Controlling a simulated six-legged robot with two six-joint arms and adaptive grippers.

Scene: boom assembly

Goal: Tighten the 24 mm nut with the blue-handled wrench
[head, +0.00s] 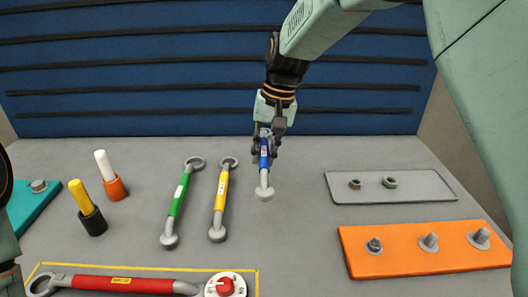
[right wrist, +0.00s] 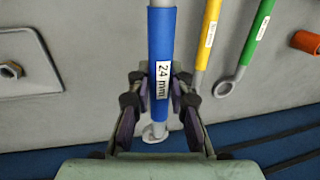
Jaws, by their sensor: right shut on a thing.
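The blue-handled wrench (head: 264,176) is in my right gripper (head: 266,150), which is shut around its blue handle. In the right wrist view the handle (right wrist: 162,30) carries a "24 mm" label and lies between the fingers (right wrist: 159,95). Its grey ring end points toward the front in the head view; I cannot tell its height above the table. An orange block (head: 400,262) at the right bears several upright bolts. The leftmost bolt (head: 374,245) seems to have a nut on it, whose size I cannot read. My left gripper is not in view.
Green (head: 178,195) and yellow (head: 221,192) wrenches lie left of the blue one. A grey tray (head: 430,192) holds two nuts. Mid-table, before the block, is clear.

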